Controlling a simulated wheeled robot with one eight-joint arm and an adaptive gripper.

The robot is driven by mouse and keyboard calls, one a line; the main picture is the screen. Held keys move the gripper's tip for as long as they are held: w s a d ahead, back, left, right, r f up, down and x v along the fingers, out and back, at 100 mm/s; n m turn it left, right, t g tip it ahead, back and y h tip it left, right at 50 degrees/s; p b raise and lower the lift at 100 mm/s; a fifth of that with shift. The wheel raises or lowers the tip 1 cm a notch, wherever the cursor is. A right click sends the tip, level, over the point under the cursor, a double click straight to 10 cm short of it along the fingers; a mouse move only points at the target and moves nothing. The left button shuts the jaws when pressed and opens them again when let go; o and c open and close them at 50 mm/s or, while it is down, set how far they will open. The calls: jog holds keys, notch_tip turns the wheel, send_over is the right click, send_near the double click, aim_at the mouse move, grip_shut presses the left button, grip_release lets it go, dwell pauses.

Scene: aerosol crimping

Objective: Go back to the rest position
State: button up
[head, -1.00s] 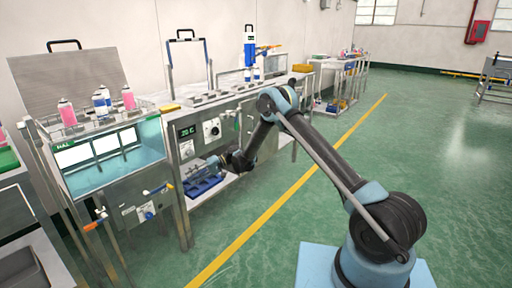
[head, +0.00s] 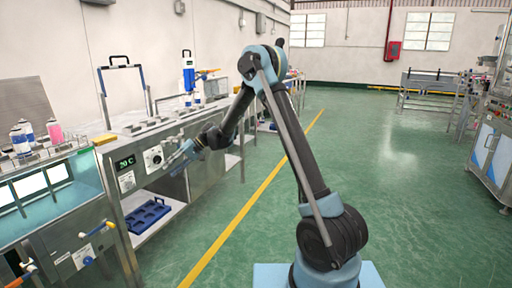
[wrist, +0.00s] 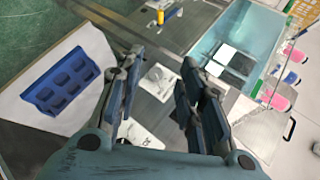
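My gripper (head: 180,158) is in front of the steel machine with the 20 C display, above and to the right of the blue tray, at the end of my bent arm. In the wrist view my gripper (wrist: 160,65) has its two dark blue fingers spread apart, with nothing between them. The blue tray (head: 148,216) with several pockets lies on the white lower shelf, clear of my gripper. It also shows in the wrist view (wrist: 62,84) at the left.
A water bath (head: 88,176) with pink-capped and blue cans on top stands at the left. The steel machine (head: 160,140) runs along the wall. A yellow line (head: 240,222) crosses the open green floor. Another steel machine (head: 490,140) stands at the far right.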

jog(key=s+d+r+m+t+h, duration=0.1)
jog(key=s+d+r+t, duration=0.2)
jog(key=d, duration=0.8)
jog(key=s+d+r+m+h, duration=0.1)
jog(key=s+d+r+h, duration=0.3)
jog(key=d, duration=0.6)
jog(key=s+d+r+m+t+y, duration=0.15)
jog(key=d+r, duration=0.25)
jog(key=d, duration=0.7)
jog(key=s+d+f+m+t+h, duration=0.1)
jog(key=s+d+f+h, duration=0.2)
jog(key=s+d, duration=0.9)
jog(key=s+d+f+m+t+h, duration=0.2)
jog(key=s+d+f, duration=0.5)
jog(key=s+d, duration=0.5)
jog(key=shift+d+f+h, duration=0.25)
jog(key=shift+d+h, duration=0.5)
jog(key=shift+d, duration=0.1)
jog(key=shift+m, duration=0.25)
